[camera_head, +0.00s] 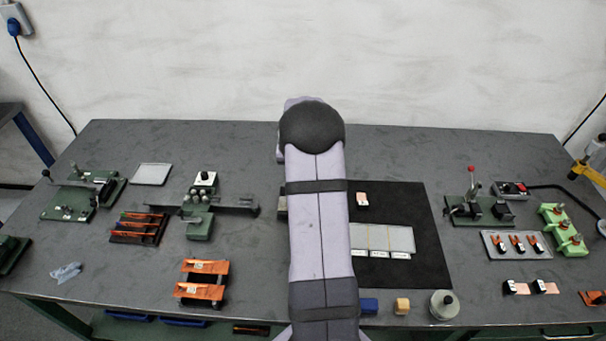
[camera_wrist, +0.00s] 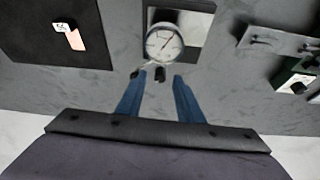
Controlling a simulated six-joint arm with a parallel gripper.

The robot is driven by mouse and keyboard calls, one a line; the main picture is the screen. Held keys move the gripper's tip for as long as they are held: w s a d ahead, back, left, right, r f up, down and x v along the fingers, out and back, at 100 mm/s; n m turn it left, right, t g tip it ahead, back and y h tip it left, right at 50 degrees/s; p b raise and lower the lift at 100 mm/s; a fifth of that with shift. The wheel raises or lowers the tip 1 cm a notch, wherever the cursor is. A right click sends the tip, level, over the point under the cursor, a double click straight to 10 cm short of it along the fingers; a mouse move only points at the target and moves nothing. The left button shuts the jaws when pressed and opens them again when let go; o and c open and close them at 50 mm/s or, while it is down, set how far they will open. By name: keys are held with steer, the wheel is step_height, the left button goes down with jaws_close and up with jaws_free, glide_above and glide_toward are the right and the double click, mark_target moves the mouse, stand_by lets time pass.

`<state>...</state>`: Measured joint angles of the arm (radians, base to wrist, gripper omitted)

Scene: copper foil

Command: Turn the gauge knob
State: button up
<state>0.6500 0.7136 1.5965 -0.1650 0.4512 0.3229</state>
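The gauge (camera_wrist: 163,42) shows in the wrist view as a round white dial with a thin red needle and a metal rim, in front of a light plate. Small dark parts (camera_wrist: 160,75) sit just below the dial, near my fingertips; I cannot tell for sure which one is the knob. My gripper (camera_wrist: 160,80) has two blue fingers spread apart with a gap between them. Its tips are close to the gauge's lower edge; contact cannot be made out. In the head view my arm hides the gauge and the gripper.
A black mat (camera_head: 425,235) with a pale card tray (camera_head: 392,238) lies right of my arm. A long grey bar fixture with a green base (camera_head: 200,226) stands to the left. Orange racks (camera_head: 202,280) are at front left. A lidded container (camera_head: 444,304) and small blocks stand near the front edge.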

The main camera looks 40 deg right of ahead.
steer(key=shift+b+v, duration=1.05)
steer(key=shift+v, duration=2.1)
steer(key=shift+s+a+f+n, duration=0.1)
steer(key=shift+a+n, duration=0.05)
steer(key=shift+n, duration=0.25)
steer(key=s+a+f+n+g+y, duration=0.1)
steer(key=s+a+f+g+y, duration=0.1)
steer(key=s+a+f, duration=0.35)
steer(key=s+a+f+n+g+y, duration=0.1)
steer(key=s+a+f+g, duration=0.15)
steer(key=s+a, duration=0.6)
steer(key=s+a+r+n, duration=0.25)
steer(key=s+a, duration=0.55)
steer(key=a, duration=0.5)
steer(key=w+a+r+n+t, duration=0.1)
steer(key=w+a+r+n, duration=0.1)
steer(key=a+n, duration=0.2)
steer(key=shift+a+r, duration=0.35)
steer(key=shift+a, duration=0.9)
steer(key=shift+r+t, duration=0.1)
steer(key=shift+t, duration=0.15)
